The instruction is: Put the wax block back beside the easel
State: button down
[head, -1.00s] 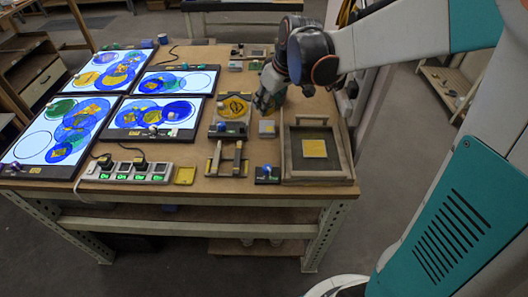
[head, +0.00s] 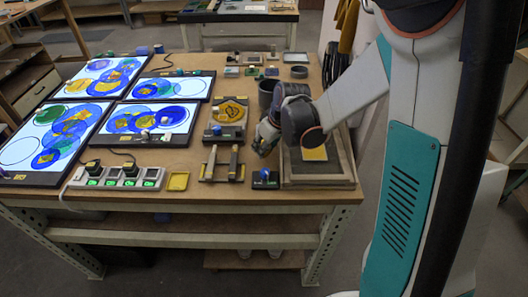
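My gripper (head: 264,146) is low over the right half of the table, just left of the wooden tray. Its fingers are small and dark here, and I cannot tell whether they are open or shut. A small pale grey block seen there earlier is now hidden behind my gripper; I cannot tell whether it is the wax block or whether it is held.
The wooden tray (head: 318,182) holds a yellow square (head: 315,154). A black block with a blue knob (head: 265,179) sits at the front edge. A board with a yellow disc (head: 230,112) is behind the stand.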

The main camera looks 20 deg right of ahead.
jog(key=shift+f, duration=0.95)
jog(key=shift+f+b, duration=0.2)
jog(key=shift+b, duration=0.15)
jog(key=c, duration=1.2)
grip_release()
jog(key=shift+c, duration=0.2)
jog(key=shift+r, duration=0.2)
